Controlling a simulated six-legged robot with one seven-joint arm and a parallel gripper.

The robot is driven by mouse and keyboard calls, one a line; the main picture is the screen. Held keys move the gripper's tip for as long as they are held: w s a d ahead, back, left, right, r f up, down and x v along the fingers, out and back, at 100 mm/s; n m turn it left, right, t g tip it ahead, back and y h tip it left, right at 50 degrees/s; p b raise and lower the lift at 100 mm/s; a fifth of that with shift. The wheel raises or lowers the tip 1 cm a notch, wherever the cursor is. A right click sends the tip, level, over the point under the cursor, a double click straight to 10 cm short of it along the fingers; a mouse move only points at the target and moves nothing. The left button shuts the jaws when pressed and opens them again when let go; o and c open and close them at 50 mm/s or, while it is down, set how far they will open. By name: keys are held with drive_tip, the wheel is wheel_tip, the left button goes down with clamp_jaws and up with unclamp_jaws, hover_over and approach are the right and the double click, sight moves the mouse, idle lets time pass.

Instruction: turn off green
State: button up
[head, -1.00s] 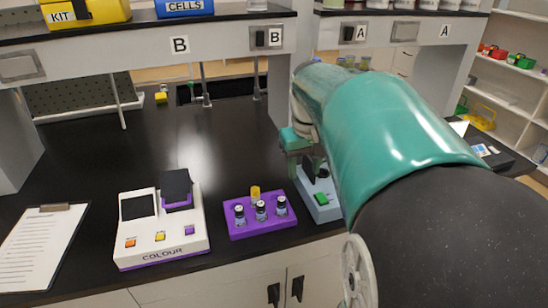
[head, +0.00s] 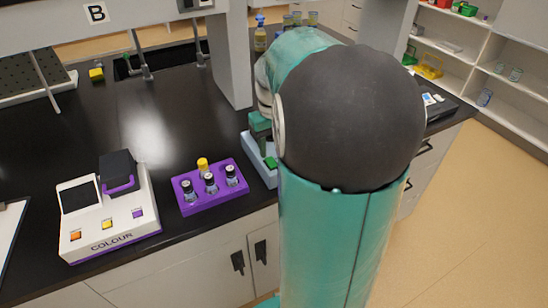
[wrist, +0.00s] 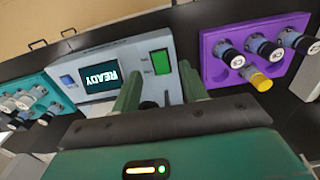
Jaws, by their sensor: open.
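A green button (wrist: 160,62) sits on the face of a pale grey-blue device (wrist: 98,90), which has a dark screen reading READY and a blue button. In the wrist view my gripper (wrist: 160,82) is open, its two green fingers apart, with the green button showing between them. I cannot tell whether they touch the device. In the head view the device (head: 258,152) and its green button (head: 270,162) show beside my arm, with my gripper (head: 259,128) just above and behind. My arm hides the rest of the device.
A purple rack (head: 195,203) with dark-capped vials and one yellow-capped vial stands left of the device. A white COLOUR instrument (head: 105,225) is farther left. A teal rack (wrist: 60,90) of vials shows in the wrist view. Black bench space behind the purple rack is clear.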

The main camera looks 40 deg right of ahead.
sight(271, 162)
wheel_tip(271, 162, down, 5)
drive_tip(key=shift+d+f, duration=0.1)
drive_tip(key=shift+f, duration=0.05)
drive_tip(key=shift+c, duration=0.2)
